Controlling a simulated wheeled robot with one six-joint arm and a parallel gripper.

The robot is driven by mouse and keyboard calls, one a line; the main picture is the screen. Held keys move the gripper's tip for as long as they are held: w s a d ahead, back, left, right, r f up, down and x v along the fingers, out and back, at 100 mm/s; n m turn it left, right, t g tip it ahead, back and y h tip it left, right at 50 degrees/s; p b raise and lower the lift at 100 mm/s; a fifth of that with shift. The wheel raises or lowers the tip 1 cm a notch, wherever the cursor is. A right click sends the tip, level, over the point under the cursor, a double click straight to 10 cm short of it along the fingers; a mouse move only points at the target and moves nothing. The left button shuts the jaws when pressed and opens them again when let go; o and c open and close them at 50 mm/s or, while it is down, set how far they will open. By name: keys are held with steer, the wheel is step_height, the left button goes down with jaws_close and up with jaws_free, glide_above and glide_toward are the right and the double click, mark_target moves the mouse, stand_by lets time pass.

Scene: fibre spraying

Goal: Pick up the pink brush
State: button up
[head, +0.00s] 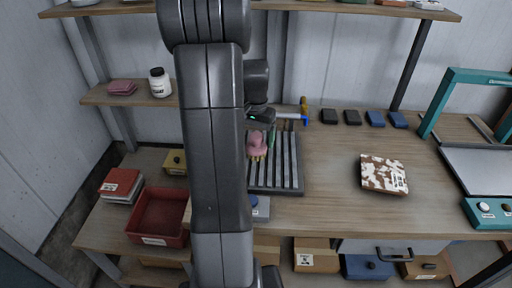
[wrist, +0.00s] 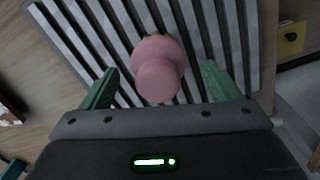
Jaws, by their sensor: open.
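The pink brush (head: 257,144) lies on a dark slatted rack (head: 288,166) on the workbench, partly hidden by my arm in the head view. In the wrist view the pink brush (wrist: 158,68) shows its round pink knob, with a small bit of yellow at its far side. My gripper (wrist: 158,88) is open, with one green finger on each side of the brush and a gap at both sides. My gripper (head: 262,127) is mostly hidden behind my arm in the head view.
A blue-ended tool (head: 304,120) lies behind the rack. Dark and blue blocks (head: 352,117) line the back of the bench. A red bin (head: 160,215) stands at left.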

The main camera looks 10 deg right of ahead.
mark_target(256, 146)
step_height(256, 146, down, 4)
steer(key=shift+d+f, duration=0.15)
steer(key=shift+f, duration=0.1)
steer(key=shift+c, duration=0.4)
steer(key=c, duration=1)
steer(key=shift+w+r, duration=0.1)
steer(key=shift+r, duration=0.05)
step_height(256, 146, up, 10)
steer(key=shift+f, duration=0.1)
